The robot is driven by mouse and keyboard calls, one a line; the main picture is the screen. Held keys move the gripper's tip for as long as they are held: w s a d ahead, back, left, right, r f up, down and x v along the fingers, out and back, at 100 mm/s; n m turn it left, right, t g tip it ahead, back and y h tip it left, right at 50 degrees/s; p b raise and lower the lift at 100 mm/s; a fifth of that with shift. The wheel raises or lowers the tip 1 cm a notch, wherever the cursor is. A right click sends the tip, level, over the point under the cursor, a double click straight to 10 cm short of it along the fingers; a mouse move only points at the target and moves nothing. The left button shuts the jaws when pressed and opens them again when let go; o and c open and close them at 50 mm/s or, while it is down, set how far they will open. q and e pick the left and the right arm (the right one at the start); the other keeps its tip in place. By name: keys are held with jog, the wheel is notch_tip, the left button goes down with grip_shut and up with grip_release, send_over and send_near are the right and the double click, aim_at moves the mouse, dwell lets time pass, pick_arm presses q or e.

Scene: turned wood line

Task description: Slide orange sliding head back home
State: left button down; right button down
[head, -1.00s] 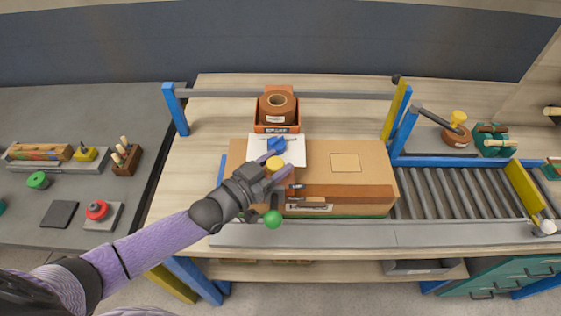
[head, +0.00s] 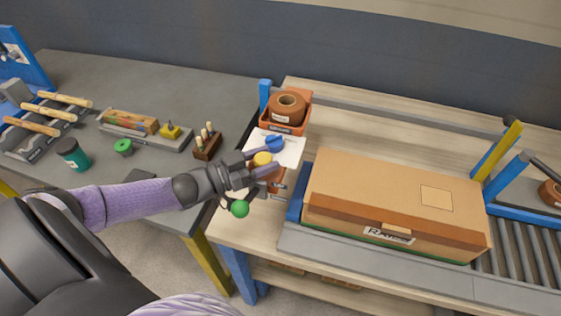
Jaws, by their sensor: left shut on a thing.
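The orange sliding head (head: 303,99) sits on the grey rail (head: 352,107) close to the blue left post (head: 265,93). It carries a brown tape roll, a white plate (head: 292,150) with a blue part, and a yellow knob (head: 262,159) at its front. My left gripper (head: 263,165) is shut on the yellow knob, and its fingers partly hide the head's lower orange part. The head stands left of the cardboard box (head: 385,187), clear of its top. My right gripper is not in view.
A green ball (head: 239,209) shows below my gripper. A grey bench on the left holds a peg block (head: 207,147), a grey tray with a wooden piece (head: 130,122) and a green jar (head: 72,154). Rollers (head: 520,238) lie right of the box.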

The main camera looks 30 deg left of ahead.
pick_arm(q)
jog(key=shift+s+a, duration=0.1)
jog(key=shift+a, duration=0.25)
jog(key=c, duration=0.5)
grip_release()
jog(key=shift+c, duration=0.2)
jog(key=o, duration=0.4)
jog(key=shift+s+a, duration=0.15)
jog(key=shift+a, duration=0.1)
jog(key=shift+d, duration=0.1)
jog(key=p+v, duration=0.1)
jog(key=v, duration=0.8)
jog(key=shift+s+a, duration=0.2)
jog(key=shift+s, duration=0.15)
